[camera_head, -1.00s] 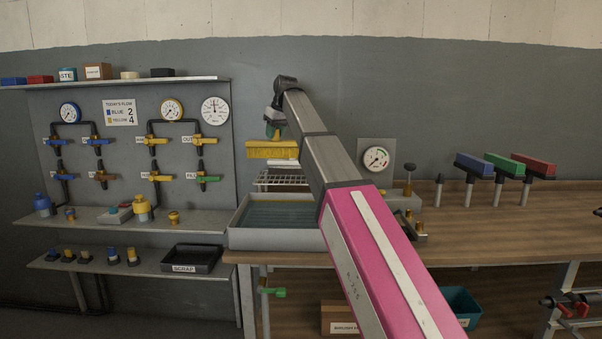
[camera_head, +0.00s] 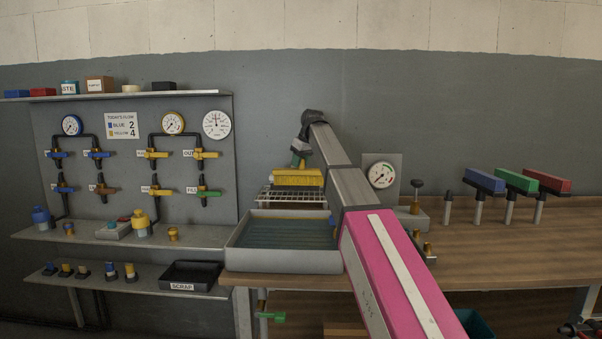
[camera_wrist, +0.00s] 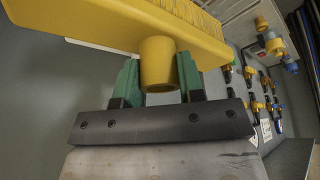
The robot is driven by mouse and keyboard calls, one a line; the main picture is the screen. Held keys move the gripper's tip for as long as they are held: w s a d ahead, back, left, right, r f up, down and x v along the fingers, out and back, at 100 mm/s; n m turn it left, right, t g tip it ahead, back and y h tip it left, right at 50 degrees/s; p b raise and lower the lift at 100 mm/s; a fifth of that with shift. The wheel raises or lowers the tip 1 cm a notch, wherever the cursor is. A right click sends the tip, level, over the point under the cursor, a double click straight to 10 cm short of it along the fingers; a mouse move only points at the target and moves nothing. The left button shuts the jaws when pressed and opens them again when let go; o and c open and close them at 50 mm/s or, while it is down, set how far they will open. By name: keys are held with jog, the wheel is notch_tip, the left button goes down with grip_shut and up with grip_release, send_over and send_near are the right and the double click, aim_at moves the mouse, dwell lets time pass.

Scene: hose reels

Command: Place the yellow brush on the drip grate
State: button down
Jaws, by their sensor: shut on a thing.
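The yellow brush (camera_head: 297,178) has a long block and a short round handle, which shows in the wrist view (camera_wrist: 158,66). My gripper (camera_head: 301,160) is shut on this handle, with a green finger on each side in the wrist view (camera_wrist: 158,82). The drip grate (camera_head: 290,196) is a pale wire rack behind the grey tray. The brush is low over the grate's back part in the head view. I cannot tell whether it touches the grate. The brush hides part of the grate.
A grey tray (camera_head: 234,259) with a ribbed blue-green inside stands in front of the grate. A gauge panel (camera_head: 397,166) is right of my arm. Red, green and blue blocks (camera_head: 542,180) stand on posts further right. A valve board (camera_head: 220,180) is on the left.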

aim_at(302, 169)
jog(key=shift+w+d+f, duration=0.1)
jog(key=shift+d+f, duration=0.05)
jog(key=shift+f, duration=1.95)
jog(key=c, duration=0.7)
grip_release()
jog(key=shift+f, duration=0.15)
jog(key=shift+c, duration=0.2)
jog(key=v, duration=1.2)
